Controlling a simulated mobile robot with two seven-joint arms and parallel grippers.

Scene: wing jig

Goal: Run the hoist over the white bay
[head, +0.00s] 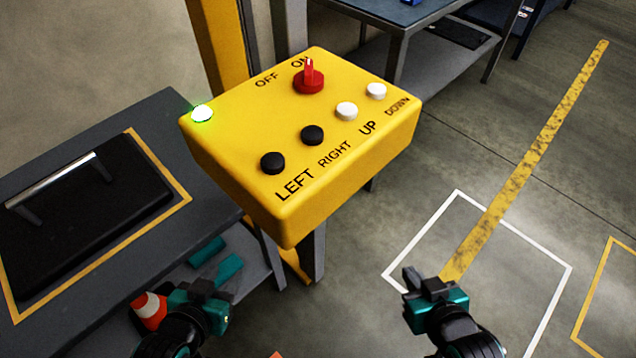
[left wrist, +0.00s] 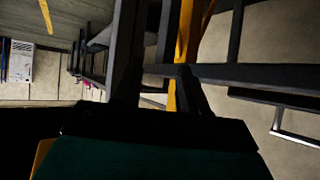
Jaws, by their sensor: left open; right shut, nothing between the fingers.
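A yellow control box (head: 300,130) on a yellow post carries black LEFT (head: 273,163) and RIGHT (head: 312,135) buttons and white UP (head: 347,111) and DOWN (head: 376,91) buttons. Its red switch (head: 309,80) stands by the word ON. A green lamp (head: 202,113) glows at its left corner. The white bay (head: 421,233) is a white outline on the floor, right of the box. The hoist is not in view. My left gripper (head: 200,292) is open, below and left of the box. My right gripper (head: 416,280) is shut and empty, below and right of it, touching no button.
A grey bench (head: 160,115) at left bears a black item (head: 100,195) with a silver handle inside a yellow outline. An orange-and-white cone (head: 150,308) is below. A worn yellow stripe (head: 540,150) crosses the floor, with a yellow bay outline (head: 592,290) at right.

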